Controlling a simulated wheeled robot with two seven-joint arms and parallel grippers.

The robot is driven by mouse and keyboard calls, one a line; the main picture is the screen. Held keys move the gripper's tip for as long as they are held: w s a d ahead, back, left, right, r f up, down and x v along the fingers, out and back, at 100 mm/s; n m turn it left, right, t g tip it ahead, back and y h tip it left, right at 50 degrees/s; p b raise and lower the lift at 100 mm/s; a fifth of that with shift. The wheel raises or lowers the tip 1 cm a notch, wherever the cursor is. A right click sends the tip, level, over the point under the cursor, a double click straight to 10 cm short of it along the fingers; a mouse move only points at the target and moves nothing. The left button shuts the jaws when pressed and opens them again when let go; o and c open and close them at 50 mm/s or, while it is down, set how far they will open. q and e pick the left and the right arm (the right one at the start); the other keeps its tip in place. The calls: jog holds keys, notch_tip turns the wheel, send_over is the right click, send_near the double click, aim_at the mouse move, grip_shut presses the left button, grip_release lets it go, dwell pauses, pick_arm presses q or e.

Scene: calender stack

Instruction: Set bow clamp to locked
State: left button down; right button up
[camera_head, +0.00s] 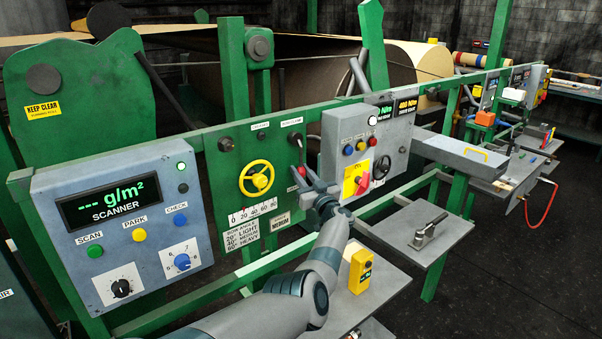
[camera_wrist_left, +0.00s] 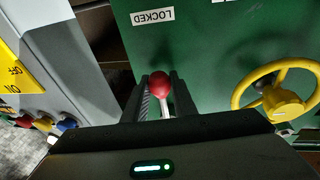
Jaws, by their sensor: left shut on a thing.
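The bow clamp lever has a red ball knob (camera_head: 302,171) and hangs down on the green panel (camera_head: 224,160), right of the yellow handwheel. My left gripper (camera_head: 300,178) is at this knob, its fingers shut on it. In the left wrist view the red knob (camera_wrist_left: 159,85) sits between the two dark fingers (camera_wrist_left: 158,95), with part of the pale lever rod showing below it. A white LOCKED label (camera_wrist_left: 152,16) appears upside down above the knob there, apart from it. My right gripper is not in view.
The yellow handwheel (camera_head: 257,178) is just left of my gripper. A grey box with a red and yellow switch (camera_head: 357,180) is close on the right. The scanner box (camera_head: 122,225) is further left.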

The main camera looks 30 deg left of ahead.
pick_arm(q)
jog(key=c, duration=1.5)
grip_release()
jog(key=shift+a, duration=0.1)
jog(key=shift+o, duration=0.2)
jog(key=shift+s, duration=0.1)
jog(key=shift+p+v, duration=0.85)
jog(key=shift+p, duration=0.15)
jog(key=p+v, duration=0.7)
jog(key=v, duration=0.8)
jog(key=shift+s+d, duration=0.15)
jog(key=shift+d, duration=0.15)
jog(key=shift+a+f+t, duration=0.15)
jog(key=shift+f+t, duration=0.05)
jog(key=shift+t, duration=0.1)
